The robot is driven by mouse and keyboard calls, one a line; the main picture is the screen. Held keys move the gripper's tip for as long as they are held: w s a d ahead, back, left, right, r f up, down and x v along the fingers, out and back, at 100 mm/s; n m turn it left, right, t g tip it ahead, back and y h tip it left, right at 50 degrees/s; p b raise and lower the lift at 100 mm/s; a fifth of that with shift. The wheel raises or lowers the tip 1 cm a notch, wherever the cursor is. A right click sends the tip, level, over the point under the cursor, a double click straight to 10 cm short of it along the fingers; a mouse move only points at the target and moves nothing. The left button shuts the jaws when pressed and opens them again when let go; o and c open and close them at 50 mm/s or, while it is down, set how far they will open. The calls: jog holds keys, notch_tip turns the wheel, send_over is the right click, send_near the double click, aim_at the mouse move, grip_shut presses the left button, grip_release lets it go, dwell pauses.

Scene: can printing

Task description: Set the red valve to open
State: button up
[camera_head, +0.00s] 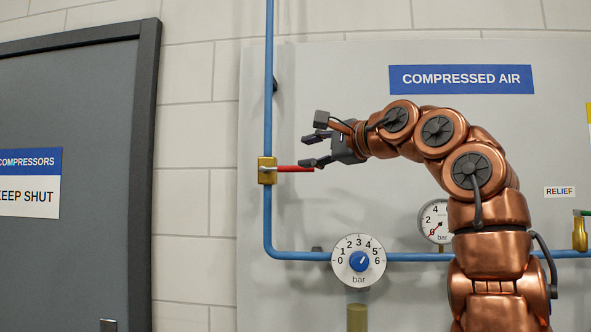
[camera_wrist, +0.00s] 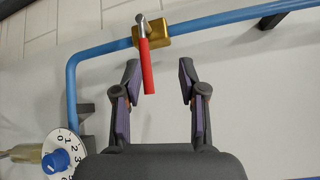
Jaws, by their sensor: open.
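The red valve is a brass body (camera_head: 267,170) on the vertical blue pipe, with a red lever handle (camera_head: 293,169) pointing right, crosswise to the pipe. In the wrist view the red handle (camera_wrist: 147,68) points toward my gripper from the brass body (camera_wrist: 166,35). My gripper (camera_head: 306,150) is open and empty, just right of the valve, its lower finger close to the handle's free end. In the wrist view the handle's end appears between the fingers of my gripper (camera_wrist: 158,70), nearer the left one. I cannot tell whether they touch.
A regulator dial with a blue knob (camera_head: 359,261) sits below on the horizontal blue pipe (camera_head: 410,257). A pressure gauge (camera_head: 433,222) is partly behind my arm. A brass relief fitting (camera_head: 579,235) is at far right. A grey door (camera_head: 75,180) stands left. The panel around the valve is clear.

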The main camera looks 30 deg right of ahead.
aim_at(300, 168)
jog(key=shift+g+h, duration=0.4)
jog(key=shift+h, duration=0.3)
jog(key=w+f, duration=0.1)
jog(key=w, duration=0.1)
jog(key=w+d+f+p, duration=0.1)
jog(key=w, duration=0.1)
jog(key=w+f, duration=0.1)
jog(key=w, duration=0.1)
jog(key=shift+w+d+p, duration=0.2)
jog(key=shift+d+p, duration=0.05)
jog(key=shift+p, duration=0.15)
jog(key=shift+w+a+f, duration=0.1)
jog(key=shift+w, duration=0.35)
grip_shut()
